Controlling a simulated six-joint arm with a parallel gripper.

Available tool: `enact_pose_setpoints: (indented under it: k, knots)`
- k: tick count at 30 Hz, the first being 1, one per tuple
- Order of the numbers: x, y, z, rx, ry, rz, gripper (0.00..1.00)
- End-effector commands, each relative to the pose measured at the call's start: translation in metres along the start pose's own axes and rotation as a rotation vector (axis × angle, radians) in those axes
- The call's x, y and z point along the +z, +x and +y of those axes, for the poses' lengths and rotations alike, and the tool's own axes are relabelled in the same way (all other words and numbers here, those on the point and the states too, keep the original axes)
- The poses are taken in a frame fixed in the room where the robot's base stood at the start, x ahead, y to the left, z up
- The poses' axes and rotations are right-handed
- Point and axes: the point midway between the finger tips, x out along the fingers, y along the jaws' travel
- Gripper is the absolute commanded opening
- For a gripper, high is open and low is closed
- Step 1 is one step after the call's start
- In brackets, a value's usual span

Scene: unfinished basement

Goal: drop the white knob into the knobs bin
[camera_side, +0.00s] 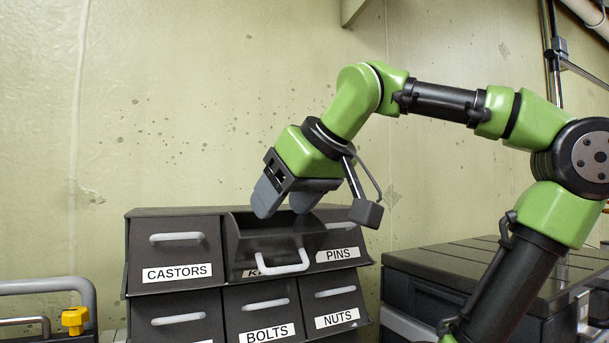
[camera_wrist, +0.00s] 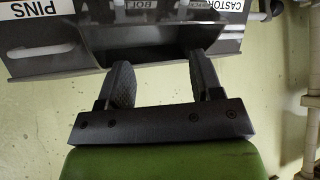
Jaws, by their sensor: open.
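The bin between the castors and pins bins is pulled open (camera_side: 245,240). Its label is mostly hidden behind its pale handle, with only a "K" readable. My gripper (camera_side: 285,206) is open over the back of this bin, pointing down, with its grey fingertips at about rim height. In the wrist view my gripper (camera_wrist: 160,66) has its two fingers wide apart with nothing between them. The dark inside of the open bin (camera_wrist: 165,42) lies beyond the fingertips there. The white knob shows in neither view; much of the bin's inside is hidden or dark.
The castors bin (camera_side: 183,250) and the pins bin (camera_side: 340,236) flank the open bin and are shut. The bolts bin (camera_side: 262,308) and nuts bin (camera_side: 335,300) are below. A dark toolbox (camera_side: 470,268) stands at right. The wall is close behind.

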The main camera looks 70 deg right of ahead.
Motion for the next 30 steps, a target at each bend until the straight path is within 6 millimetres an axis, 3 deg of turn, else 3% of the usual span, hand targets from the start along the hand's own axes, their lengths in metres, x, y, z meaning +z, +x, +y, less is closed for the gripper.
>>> enact_pose_setpoints:
  k: [3,9,30]
  knots:
    - [0.0,-0.021,-0.001,-0.009,-0.004,0.007,0.6]
    - [0.0,-0.044,-0.001,-0.01,-0.006,0.004,0.6]
    - [0.0,-0.066,0.0,-0.002,0.001,0.002,0.6]
